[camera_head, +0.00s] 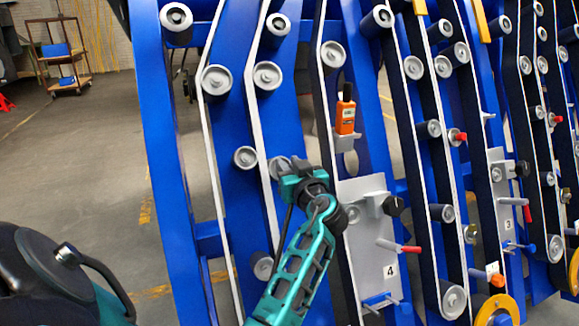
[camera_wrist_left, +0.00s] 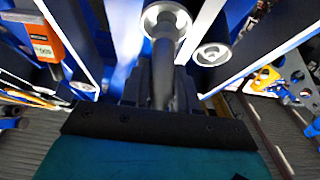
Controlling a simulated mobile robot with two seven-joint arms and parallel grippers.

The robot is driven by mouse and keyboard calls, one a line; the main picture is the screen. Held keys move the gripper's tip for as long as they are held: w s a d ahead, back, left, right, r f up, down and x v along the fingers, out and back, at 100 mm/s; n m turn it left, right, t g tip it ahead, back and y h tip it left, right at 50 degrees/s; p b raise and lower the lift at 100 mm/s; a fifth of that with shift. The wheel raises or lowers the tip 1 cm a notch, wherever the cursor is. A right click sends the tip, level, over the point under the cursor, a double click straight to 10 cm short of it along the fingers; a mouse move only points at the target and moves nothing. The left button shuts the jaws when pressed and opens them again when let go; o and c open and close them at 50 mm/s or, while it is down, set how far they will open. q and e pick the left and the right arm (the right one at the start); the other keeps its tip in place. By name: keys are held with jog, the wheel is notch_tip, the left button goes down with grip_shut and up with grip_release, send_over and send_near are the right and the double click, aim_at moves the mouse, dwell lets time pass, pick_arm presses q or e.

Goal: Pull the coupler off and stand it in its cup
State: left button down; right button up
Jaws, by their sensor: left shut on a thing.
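My left gripper (camera_head: 303,178) is in front of the blue frame, left of the panel marked 4, beside a grey roller (camera_head: 279,166). In the left wrist view its dark fingers are closed around a dark grey rod-like piece (camera_wrist_left: 163,75). This piece points toward a round grey roller end (camera_wrist_left: 165,20); I cannot tell whether they touch. It may be the coupler, but the head view hides it behind the gripper. I cannot make out a cup for certain. My right gripper is not in view.
An orange handheld device (camera_head: 346,115) sits in a grey holder (camera_head: 347,142) above the number 4 panel (camera_head: 366,243). That panel carries a black knob (camera_head: 393,205), a red-tipped pin (camera_head: 411,249) and a blue lever (camera_head: 379,299). Several rollers and belts surround it. Open floor lies left.

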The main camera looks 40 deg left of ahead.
pick_arm(q)
jog(key=shift+s+d+r, duration=0.4)
jog(key=shift+d+r, duration=0.05)
jog(key=shift+d, duration=0.25)
jog(key=shift+s+d+r, duration=0.35)
jog(key=shift+d+r, duration=0.1)
jog(key=shift+d, duration=0.2)
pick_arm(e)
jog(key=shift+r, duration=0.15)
pick_arm(q)
jog(key=shift+d, duration=0.1)
